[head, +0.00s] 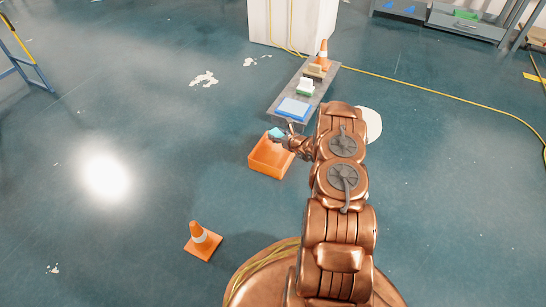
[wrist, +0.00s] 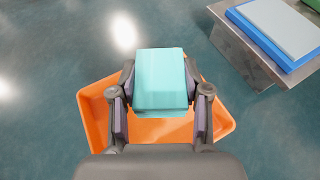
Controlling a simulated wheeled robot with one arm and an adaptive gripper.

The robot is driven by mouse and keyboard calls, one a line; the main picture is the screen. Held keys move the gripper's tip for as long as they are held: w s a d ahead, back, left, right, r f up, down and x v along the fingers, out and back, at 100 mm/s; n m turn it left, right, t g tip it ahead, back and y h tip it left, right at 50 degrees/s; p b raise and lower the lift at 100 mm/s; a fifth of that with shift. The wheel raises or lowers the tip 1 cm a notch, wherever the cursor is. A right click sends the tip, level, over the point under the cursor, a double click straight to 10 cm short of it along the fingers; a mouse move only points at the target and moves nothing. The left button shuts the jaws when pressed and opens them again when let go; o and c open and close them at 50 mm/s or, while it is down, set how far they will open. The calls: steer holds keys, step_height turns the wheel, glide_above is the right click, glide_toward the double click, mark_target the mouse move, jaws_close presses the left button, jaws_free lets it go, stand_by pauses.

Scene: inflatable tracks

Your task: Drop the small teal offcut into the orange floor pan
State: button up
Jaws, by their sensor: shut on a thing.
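The small teal offcut (wrist: 160,80) is a light teal block, held between the two fingers of my gripper (wrist: 160,100) in the wrist view. It also shows as a small teal patch in the head view (head: 275,133). My gripper (head: 283,138) is shut on it. The orange floor pan (head: 268,160) sits on the floor in the head view. In the wrist view the pan (wrist: 97,115) lies below the offcut and fingers, which hide much of its inside. The offcut appears above the pan, over its far part; the height between them is hard to tell.
A low grey bench (head: 285,110) behind the pan holds a blue slab with a pale top (head: 293,108), a green and white block (head: 305,87), a tan block (head: 314,72) and an orange cone (head: 322,55). Another cone (head: 202,240) stands front left. Open floor lies left.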

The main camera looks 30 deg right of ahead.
steer(key=shift+f, duration=0.55)
steer(key=o, duration=1.1)
steer(key=shift+v, duration=6)
